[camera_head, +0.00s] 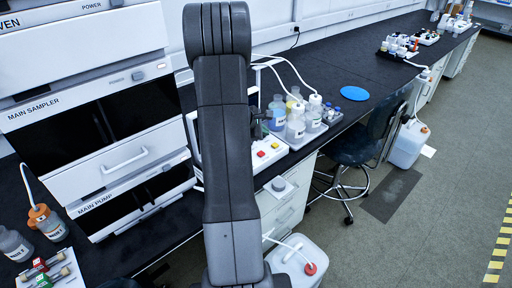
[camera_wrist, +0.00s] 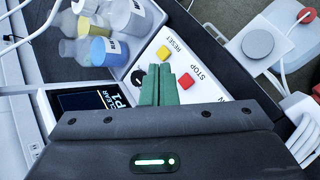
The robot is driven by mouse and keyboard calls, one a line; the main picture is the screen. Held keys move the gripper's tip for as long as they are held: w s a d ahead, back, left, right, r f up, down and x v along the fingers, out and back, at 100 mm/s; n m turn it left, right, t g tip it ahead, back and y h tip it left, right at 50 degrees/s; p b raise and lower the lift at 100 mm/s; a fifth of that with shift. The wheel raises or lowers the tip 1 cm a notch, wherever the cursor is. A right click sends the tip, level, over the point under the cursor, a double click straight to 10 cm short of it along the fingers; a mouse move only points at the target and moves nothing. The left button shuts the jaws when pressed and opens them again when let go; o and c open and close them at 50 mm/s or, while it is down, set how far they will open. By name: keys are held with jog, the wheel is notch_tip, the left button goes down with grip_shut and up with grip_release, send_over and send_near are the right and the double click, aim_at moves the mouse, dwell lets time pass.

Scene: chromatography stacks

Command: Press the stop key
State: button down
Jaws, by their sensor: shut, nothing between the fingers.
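The stop key is a red square key (camera_wrist: 187,81) beside the printed word STOP on a white sloped panel (camera_wrist: 215,90). It also shows in the head view as a small red key (camera_head: 261,154). My gripper, with green fingers (camera_wrist: 165,70), is shut and empty over the panel in the wrist view. The fingertips appear just left of the red key; I cannot tell their height above the panel. In the head view my gripper (camera_head: 262,122) is a small dark shape beside my arm, above the panel.
A yellow reset key (camera_wrist: 163,53) and a dark round knob (camera_wrist: 137,77) are close to the fingers. A lit display (camera_wrist: 90,102) lies left of them. Several bottles (camera_head: 296,122) stand in a tray behind the panel. A blue disc (camera_head: 354,93) lies on the black bench.

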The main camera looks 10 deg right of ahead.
jog(key=shift+n+t, duration=0.4)
jog(key=shift+n, duration=0.3)
jog(key=w, duration=0.1)
jog(key=w+f, duration=0.1)
jog(key=w+a, duration=0.1)
jog(key=shift+w+f, duration=0.3)
jog(key=shift+f, duration=0.05)
jog(key=b, duration=0.5)
send_over(259, 154)
notch_tip(259, 154, down, 8)
jog(key=shift+r, duration=0.25)
jog(key=shift+f+b, duration=0.65)
jog(key=shift+b, duration=0.05)
dwell(0.4)
jog(key=shift+f+b, duration=0.45)
jog(key=shift+b, duration=0.3)
